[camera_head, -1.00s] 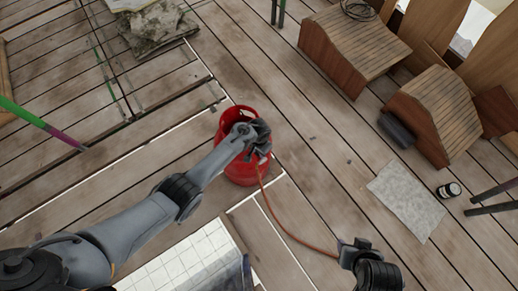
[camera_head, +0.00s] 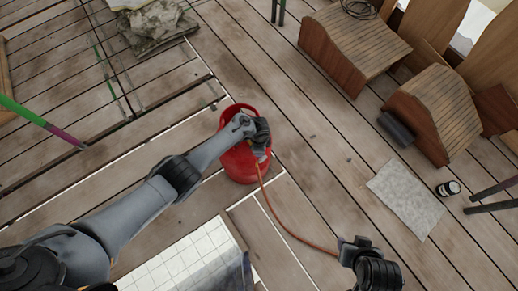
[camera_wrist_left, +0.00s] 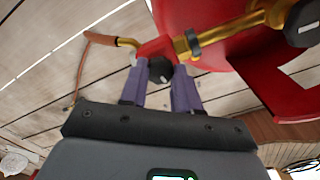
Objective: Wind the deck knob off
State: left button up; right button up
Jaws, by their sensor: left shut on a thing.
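A red gas bottle (camera_head: 238,165) stands on the plank deck in the head view, with an orange hose (camera_head: 285,228) running from it. My left gripper (camera_head: 259,150) is over the bottle's top right side. In the left wrist view, the two purple-grey fingers of the left gripper (camera_wrist_left: 164,82) are closed on a small black knob (camera_wrist_left: 160,69) at the red regulator (camera_wrist_left: 154,48). A brass fitting (camera_wrist_left: 222,33) joins the regulator to a larger black knob (camera_wrist_left: 304,22). My right gripper (camera_head: 352,252) is low in the head view, away from the bottle; its jaws are unclear.
A white tiled panel (camera_head: 190,262) lies in front of the bottle. Two shingled wooden roof pieces (camera_head: 357,38) stand at upper right. A grey sheet (camera_head: 405,197) and a small dark can (camera_head: 448,189) lie at right. Deck between bottle and roof pieces is clear.

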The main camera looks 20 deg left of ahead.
pick_arm(q)
jog(key=shift+m, duration=0.9)
jog(key=o, duration=1.1)
jog(key=shift+c, duration=0.2)
jog(key=shift+r, duration=0.1)
notch_tip(320, 180, up, 10)
jog(key=p, duration=0.6)
jog(key=shift+r, duration=0.25)
